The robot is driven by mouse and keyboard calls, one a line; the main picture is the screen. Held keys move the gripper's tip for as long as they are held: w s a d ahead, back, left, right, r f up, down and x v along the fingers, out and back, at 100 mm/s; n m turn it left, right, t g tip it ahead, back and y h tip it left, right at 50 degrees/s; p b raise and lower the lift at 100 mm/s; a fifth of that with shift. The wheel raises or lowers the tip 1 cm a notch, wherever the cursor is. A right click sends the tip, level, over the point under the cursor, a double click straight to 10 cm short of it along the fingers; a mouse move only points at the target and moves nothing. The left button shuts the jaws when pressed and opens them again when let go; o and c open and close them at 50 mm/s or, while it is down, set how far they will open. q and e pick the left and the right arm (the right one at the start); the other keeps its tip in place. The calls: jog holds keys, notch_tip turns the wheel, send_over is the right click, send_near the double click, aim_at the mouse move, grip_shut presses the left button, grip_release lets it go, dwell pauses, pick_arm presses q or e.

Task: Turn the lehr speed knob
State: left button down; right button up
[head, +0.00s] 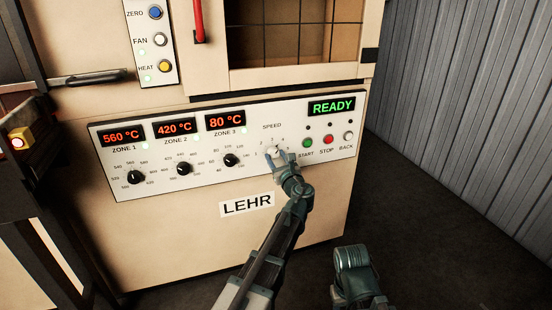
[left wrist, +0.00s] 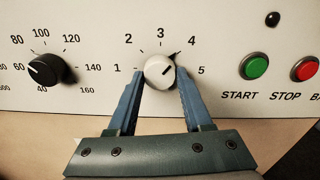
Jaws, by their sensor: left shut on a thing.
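The white speed knob (left wrist: 158,72) sits on the lehr's control panel, inside a printed scale from 1 to 5. Its dark pointer mark points up and right, roughly toward the 4. My left gripper (left wrist: 160,80) has its two blue fingers on either side of the knob and is shut on it. In the head view the left gripper (head: 276,156) reaches up to the panel under the SPEED label and partly covers the knob.
Green START (head: 306,143) and red STOP (head: 328,140) buttons are right of the knob, with BACK (head: 348,136) beyond. The black zone 3 knob (head: 231,160) is to its left. The display (head: 331,107) reads READY. A corrugated wall (head: 470,100) stands at right.

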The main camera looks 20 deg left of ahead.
pick_arm(q)
jog(key=n, duration=0.4)
jog(key=shift+d, duration=0.1)
jog(key=shift+n, duration=1.6)
jog(key=shift+c, duration=1.6)
grip_release()
jog(key=v, duration=1.3)
jog(key=shift+s+d, duration=0.3)
